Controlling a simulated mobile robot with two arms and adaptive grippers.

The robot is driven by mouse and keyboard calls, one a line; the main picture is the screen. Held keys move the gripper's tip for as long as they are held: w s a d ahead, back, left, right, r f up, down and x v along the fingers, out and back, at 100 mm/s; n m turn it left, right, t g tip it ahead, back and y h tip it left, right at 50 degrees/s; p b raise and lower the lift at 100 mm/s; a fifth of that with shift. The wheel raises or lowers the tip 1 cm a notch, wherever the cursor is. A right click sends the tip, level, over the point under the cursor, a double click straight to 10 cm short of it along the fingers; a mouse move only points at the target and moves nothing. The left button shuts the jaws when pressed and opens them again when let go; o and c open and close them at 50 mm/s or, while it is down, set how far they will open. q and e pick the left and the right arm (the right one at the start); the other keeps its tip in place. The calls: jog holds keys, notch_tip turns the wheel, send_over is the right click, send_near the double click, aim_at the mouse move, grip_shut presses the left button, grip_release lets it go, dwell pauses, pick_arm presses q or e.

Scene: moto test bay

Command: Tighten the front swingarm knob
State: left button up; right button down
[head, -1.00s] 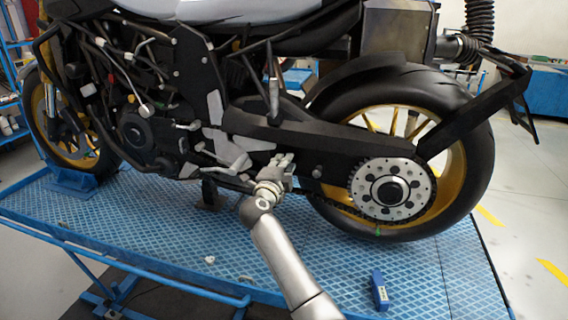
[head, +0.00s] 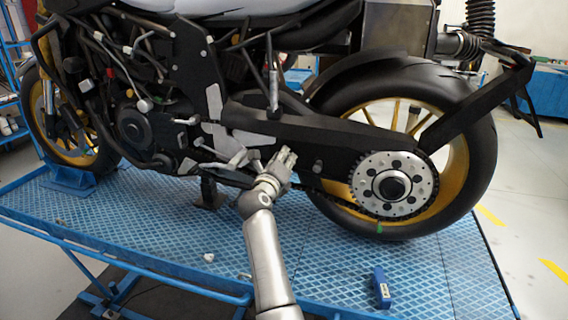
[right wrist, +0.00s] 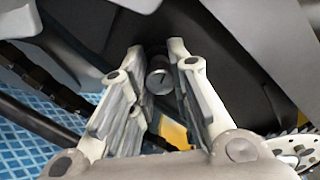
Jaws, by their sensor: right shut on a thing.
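The black swingarm (head: 300,137) runs from the middle of the motorcycle back to the rear wheel. My right gripper (head: 287,158) reaches up to the front part of its side. In the right wrist view the front swingarm knob (right wrist: 159,80), a small grey round knob with a mark on its face, sits between the fingertips of my right gripper (right wrist: 158,70), which is shut on it. In the head view the gripper hides this knob. Another small grey knob (head: 318,167) shows farther back on the swingarm, apart from the gripper. My left gripper is out of view.
The rear wheel with its sprocket (head: 393,188) is to the right of my gripper. The motorcycle stands on a blue lift platform (head: 330,262). A small blue box (head: 381,288) lies near its front edge. The footpeg area (head: 228,150) is close on the left.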

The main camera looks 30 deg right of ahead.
jog(key=shift+f+m+b, duration=0.2)
jog(key=shift+m+b, duration=0.3)
jog(key=shift+m, duration=0.8)
jog(key=c, duration=1.3)
grip_release()
jog(key=shift+r, duration=0.1)
jog(key=shift+r, duration=0.1)
notch_tip(320, 180, up, 10)
jog(key=shift+s+f, duration=0.1)
jog(key=shift+f, duration=0.15)
jog(key=shift+r, duration=0.2)
